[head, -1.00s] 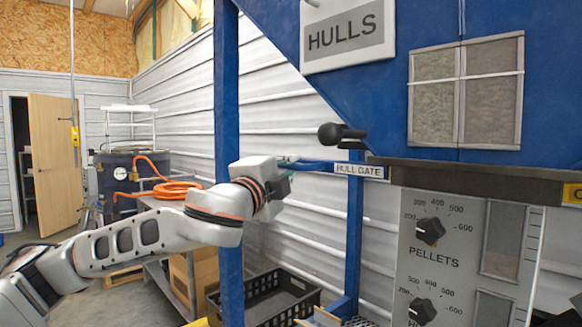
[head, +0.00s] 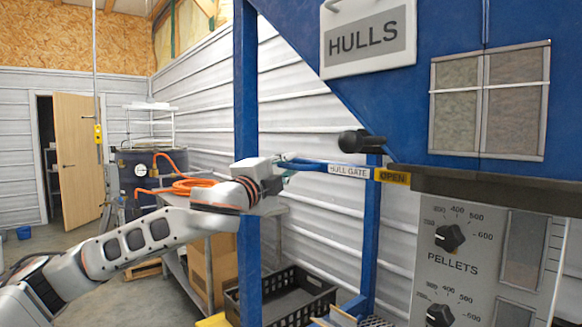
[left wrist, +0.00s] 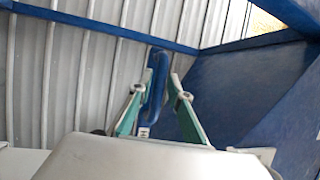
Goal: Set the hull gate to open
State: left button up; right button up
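The hull gate is a blue slide bar (head: 312,165) with a white "HULL GATE" label (head: 349,171), sticking out left from under the blue hopper. A yellow "OPEN" label (head: 393,177) shows on it, just outside the dark hopper edge. My left gripper (head: 284,162) is at the bar's left end. In the left wrist view the two green fingers of my left gripper (left wrist: 155,88) lie on either side of the blue handle (left wrist: 155,75) and appear shut on it. My right gripper is out of view.
A blue post (head: 246,120) stands behind my left arm. Below are a black crate (head: 285,300) and a panel with a pellets dial (head: 449,238). A table with an orange hose (head: 190,186) stands behind.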

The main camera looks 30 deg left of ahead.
pick_arm(q)
jog(key=shift+a, duration=0.1)
jog(key=s+f, duration=0.2)
jog(key=s, duration=0.9)
jog(key=shift+s+d, duration=0.35)
jog(key=shift+d, duration=0.1)
jog(key=shift+f, duration=0.1)
